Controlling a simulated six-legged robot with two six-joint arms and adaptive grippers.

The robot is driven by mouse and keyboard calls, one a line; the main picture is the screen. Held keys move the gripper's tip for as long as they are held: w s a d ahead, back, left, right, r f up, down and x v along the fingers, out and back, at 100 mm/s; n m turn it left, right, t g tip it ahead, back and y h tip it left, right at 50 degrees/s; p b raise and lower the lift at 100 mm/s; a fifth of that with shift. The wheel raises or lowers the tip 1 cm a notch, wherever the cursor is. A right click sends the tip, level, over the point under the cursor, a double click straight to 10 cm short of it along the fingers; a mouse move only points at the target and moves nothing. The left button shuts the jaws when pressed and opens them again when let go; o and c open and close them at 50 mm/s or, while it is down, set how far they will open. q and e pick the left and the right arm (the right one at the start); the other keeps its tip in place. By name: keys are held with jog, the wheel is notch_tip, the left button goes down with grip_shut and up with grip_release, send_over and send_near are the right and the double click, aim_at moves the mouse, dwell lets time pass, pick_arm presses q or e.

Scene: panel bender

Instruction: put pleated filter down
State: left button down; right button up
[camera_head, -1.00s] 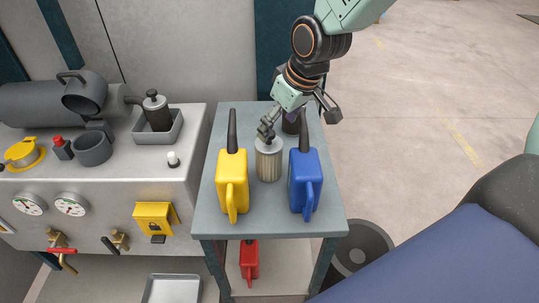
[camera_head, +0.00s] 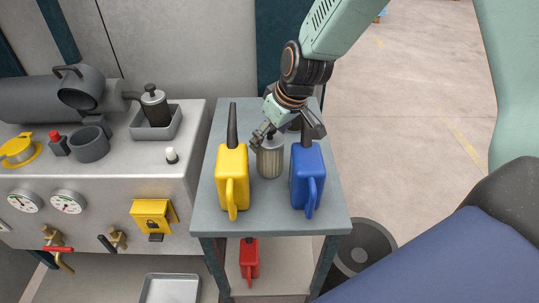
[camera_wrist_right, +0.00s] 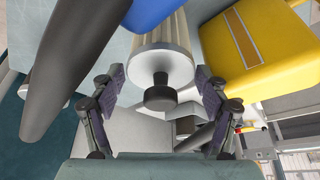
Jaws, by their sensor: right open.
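The pleated filter (camera_head: 270,160), a ribbed grey cylinder with a pale metal cap and black knob, stands upright on the small grey table (camera_head: 270,219) between a yellow can and a blue can. My right gripper (camera_head: 286,135) is open at the filter's top. In the right wrist view, the filter (camera_wrist_right: 165,59) shows its cap and knob between the two spread fingers of my right gripper (camera_wrist_right: 162,88). A gap shows between each finger and the knob. Contact with the cap is unclear. My left gripper is not in view.
The yellow can (camera_head: 232,175) stands close left of the filter and the blue can (camera_head: 307,180) close right. A red can (camera_head: 249,258) sits on the lower shelf. The table's front strip is clear.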

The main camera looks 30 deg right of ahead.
jog(key=shift+c, duration=0.2)
jog(key=shift+s+r, duration=0.15)
jog(key=shift+c, duration=1.4)
jog(key=c, duration=1.2)
